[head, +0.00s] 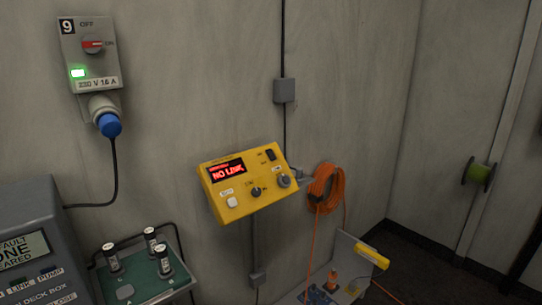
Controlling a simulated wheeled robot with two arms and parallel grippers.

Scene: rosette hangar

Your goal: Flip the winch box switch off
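A yellow control box (238,205), which looks like the winch box, is mounted on the wall in the middle of the head view. Neither of my grippers is in view.
A grey wall unit (85,25) marked 9 has a red-and-white rotary switch (93,44), a lit green lamp and a blue plug (110,125). A grey console (25,225) and green panel (135,280) stand lower left. An orange cable coil (325,187) hangs right of the yellow box.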

